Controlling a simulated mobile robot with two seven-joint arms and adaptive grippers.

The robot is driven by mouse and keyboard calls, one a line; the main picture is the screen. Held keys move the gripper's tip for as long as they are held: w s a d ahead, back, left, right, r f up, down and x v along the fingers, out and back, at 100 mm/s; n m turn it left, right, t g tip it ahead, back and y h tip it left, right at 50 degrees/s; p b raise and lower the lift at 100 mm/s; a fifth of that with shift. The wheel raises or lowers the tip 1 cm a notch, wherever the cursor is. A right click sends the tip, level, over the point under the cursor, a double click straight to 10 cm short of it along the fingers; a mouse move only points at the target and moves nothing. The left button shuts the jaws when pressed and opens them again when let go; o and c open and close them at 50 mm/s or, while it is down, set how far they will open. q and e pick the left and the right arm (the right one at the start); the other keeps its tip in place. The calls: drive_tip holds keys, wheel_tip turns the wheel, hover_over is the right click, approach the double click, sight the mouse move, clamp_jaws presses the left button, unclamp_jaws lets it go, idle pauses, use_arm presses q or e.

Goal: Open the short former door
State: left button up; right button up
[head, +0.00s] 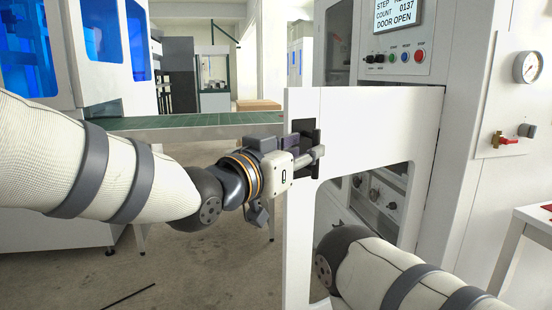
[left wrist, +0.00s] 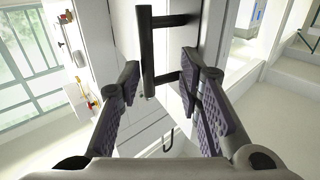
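The white door (head: 360,105) of the former shows in the head view as a panel with a large cut-out, standing out from the cabinet. Its dark handle (head: 304,131) is near the panel's left edge. In the left wrist view the handle (left wrist: 147,50) is a black bar on two mounts. My left gripper (head: 312,158) is at the handle. In the left wrist view its fingers (left wrist: 163,72) are spread, with the bar's lower end between them, nearer the left finger; I see no grip on it. My right arm shows at lower right, but its gripper is out of view.
The cabinet display (head: 397,14) reads DOOR OPEN, above a button panel (head: 396,60). A gauge (head: 527,67) and a red valve (head: 504,139) are on the right. A green conveyor (head: 190,125) runs behind my left arm. Floor to the door's left looks mostly clear.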

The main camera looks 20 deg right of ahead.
use_arm(q)
drive_tip(key=w+v, duration=0.1)
drive_tip(key=v, duration=0.7)
drive_tip(key=shift+s+a, duration=0.15)
drive_tip(key=shift+a, duration=0.45)
drive_tip(key=shift+f, duration=0.15)
